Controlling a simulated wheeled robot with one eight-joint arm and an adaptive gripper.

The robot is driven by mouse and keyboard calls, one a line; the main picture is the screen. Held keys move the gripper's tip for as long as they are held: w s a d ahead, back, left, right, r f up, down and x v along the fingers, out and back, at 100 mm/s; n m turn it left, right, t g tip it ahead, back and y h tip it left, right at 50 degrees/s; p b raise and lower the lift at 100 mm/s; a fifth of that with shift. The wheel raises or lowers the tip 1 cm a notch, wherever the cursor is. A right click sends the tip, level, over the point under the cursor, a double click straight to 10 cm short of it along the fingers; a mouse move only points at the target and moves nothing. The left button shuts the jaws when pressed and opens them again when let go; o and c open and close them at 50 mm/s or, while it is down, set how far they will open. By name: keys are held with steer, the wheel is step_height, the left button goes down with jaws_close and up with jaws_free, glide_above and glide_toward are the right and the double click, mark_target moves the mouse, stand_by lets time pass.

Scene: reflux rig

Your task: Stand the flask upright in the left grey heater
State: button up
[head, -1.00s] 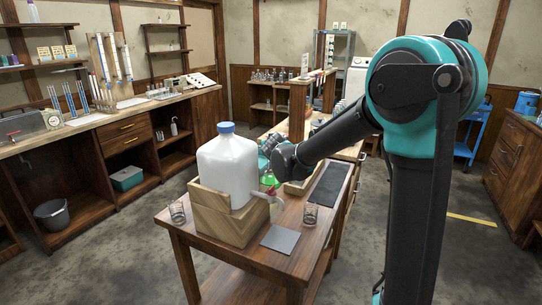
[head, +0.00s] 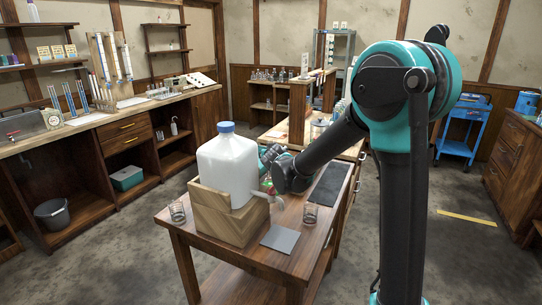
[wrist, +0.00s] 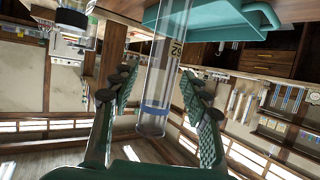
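My gripper (wrist: 160,100) is open in the wrist view, with one textured finger on each side of a clear glass tube. The tube (wrist: 158,88) has a blue band near its end and a numbered label. A gap shows beside the left finger. I cannot tell whether the tube is the flask's neck. In the head view my gripper (head: 271,158) is low over the small table, right of the white jug. A little green, perhaps the flask's liquid, shows by the spigot and is mostly hidden behind my wrist. I cannot make out the left grey heater in either view.
The white jug (head: 228,170) sits in a wooden stand (head: 222,217) on the small table (head: 255,258). Glass beakers (head: 177,212) (head: 311,214), a grey plate (head: 281,239) and a dark mat (head: 328,184) share the top. A pale teal object (wrist: 205,22) shows beyond the fingers.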

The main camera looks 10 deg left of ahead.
steer(key=shift+s+r, duration=0.15)
steer(key=shift+r, duration=0.05)
steer(key=v, duration=1.1)
steer(key=shift+s, duration=0.35)
